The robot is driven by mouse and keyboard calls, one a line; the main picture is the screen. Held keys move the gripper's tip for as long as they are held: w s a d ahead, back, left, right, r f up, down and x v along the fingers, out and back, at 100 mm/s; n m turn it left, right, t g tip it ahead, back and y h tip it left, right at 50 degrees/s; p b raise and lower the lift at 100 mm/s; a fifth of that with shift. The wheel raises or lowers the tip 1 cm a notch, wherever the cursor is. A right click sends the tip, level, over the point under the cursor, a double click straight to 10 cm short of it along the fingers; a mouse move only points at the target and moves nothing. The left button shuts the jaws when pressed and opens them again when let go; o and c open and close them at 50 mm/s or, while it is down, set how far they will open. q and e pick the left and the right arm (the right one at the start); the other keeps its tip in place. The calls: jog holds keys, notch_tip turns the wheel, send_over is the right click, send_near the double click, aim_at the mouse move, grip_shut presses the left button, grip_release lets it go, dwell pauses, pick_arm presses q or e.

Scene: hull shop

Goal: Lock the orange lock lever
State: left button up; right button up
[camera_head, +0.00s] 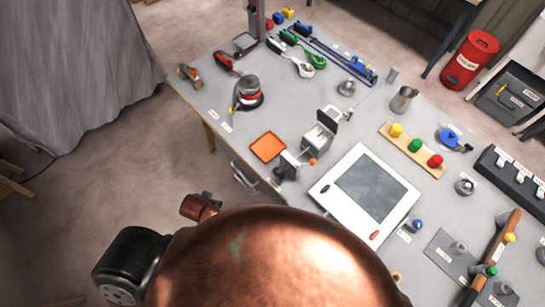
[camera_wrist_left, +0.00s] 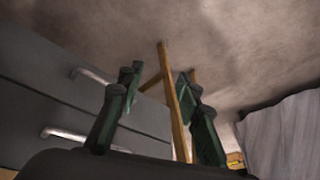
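A small orange knob (camera_head: 312,162) sits by a grey metal device with a raised dark lid (camera_head: 320,130) near the table's front edge. It may be the lock lever's end; it is too small to tell. A flat orange square (camera_head: 268,147) lies just left of it. In the left wrist view my left gripper (camera_wrist_left: 160,120) has its green fingers spread wide with nothing between them. It is low beside grey drawer fronts, away from the tabletop things. In the head view its fingers are mostly hidden. My right gripper is not in view.
Drawer handles (camera_wrist_left: 65,134) and wooden legs (camera_wrist_left: 175,100) stand near my left gripper. Floor to the left is open.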

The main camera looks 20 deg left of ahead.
aim_at(306, 164)
pick_arm(q)
jog(key=w+d+r+m+t+h, duration=0.1)
jog(key=w+d+r+t, duration=0.3)
jog(key=w+r, duration=0.65)
jog(key=w+d+r+t+h, duration=0.1)
jog(key=w+d+r+t, duration=0.1)
jog(key=w+r+t, duration=0.65)
jog(key=w+d+r+m+h, duration=0.3)
jog(key=w+d+r+h, duration=0.15)
jog(key=d+r, duration=0.25)
jog(key=s+d+m+g+h, duration=0.9)
jog(key=d+h, duration=0.2)
jog(key=d, duration=0.3)
jog(key=x, duration=0.7)
jog(key=shift+f, duration=0.35)
jog(key=shift+s, duration=0.1)
jog(key=shift+c, duration=0.5)
grip_shut()
